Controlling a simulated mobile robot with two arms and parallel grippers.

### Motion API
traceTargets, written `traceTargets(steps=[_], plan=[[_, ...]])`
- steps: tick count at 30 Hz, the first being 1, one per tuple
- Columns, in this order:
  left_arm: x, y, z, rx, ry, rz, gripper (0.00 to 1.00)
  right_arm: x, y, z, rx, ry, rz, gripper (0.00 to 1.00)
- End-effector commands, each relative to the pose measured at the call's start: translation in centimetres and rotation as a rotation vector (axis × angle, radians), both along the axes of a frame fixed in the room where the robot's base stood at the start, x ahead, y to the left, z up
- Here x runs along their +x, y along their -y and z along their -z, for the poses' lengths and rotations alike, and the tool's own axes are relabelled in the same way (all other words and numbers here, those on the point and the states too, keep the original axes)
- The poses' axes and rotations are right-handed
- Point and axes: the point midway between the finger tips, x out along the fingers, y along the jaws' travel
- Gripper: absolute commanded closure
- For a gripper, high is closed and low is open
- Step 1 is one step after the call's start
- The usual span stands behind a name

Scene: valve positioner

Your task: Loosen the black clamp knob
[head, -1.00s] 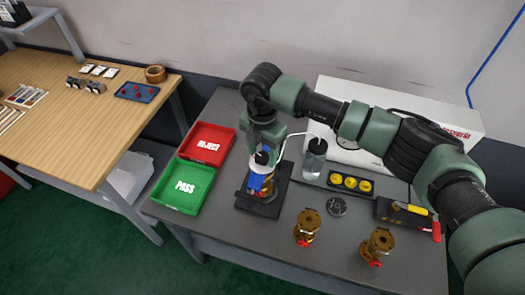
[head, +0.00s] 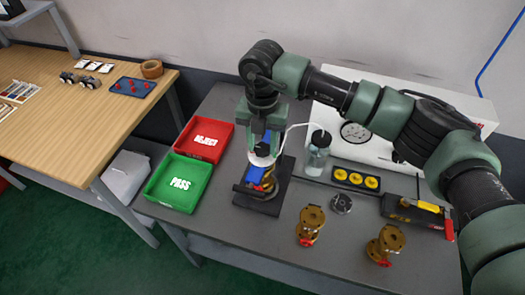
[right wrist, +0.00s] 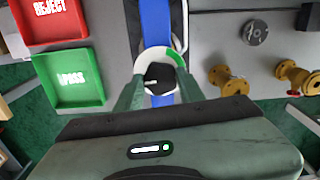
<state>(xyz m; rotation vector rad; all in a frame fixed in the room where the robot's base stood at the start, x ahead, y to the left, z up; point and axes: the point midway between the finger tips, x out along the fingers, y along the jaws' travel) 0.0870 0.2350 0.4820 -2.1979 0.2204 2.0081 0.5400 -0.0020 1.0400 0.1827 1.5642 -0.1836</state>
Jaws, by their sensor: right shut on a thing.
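The black clamp knob (right wrist: 158,76) sits inside a white ring with a green arc, at the top of a blue upright frame (right wrist: 157,28). My right gripper (right wrist: 160,90) reaches down from above, with one finger on each side of the knob, shut on it. In the head view the right gripper (head: 262,147) is over the fixture's dark base plate (head: 262,205), and the fingers largely hide the knob. A brass valve with a red part (head: 266,183) is low in the fixture. My left gripper is in neither view.
A red REJECT tray (head: 204,143) and a green PASS tray (head: 180,183) lie left of the fixture. A clear bottle (head: 317,155) with a white tube stands close on its right. Two brass valves (head: 310,225) (head: 386,243) stand at the front right. A wooden table (head: 60,125) is at left.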

Motion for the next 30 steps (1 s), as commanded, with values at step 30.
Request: traceTargets(steps=[30], plan=[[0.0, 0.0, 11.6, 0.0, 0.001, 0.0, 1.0, 0.1, 0.0, 0.1, 0.001, 0.005, -0.922, 1.0]])
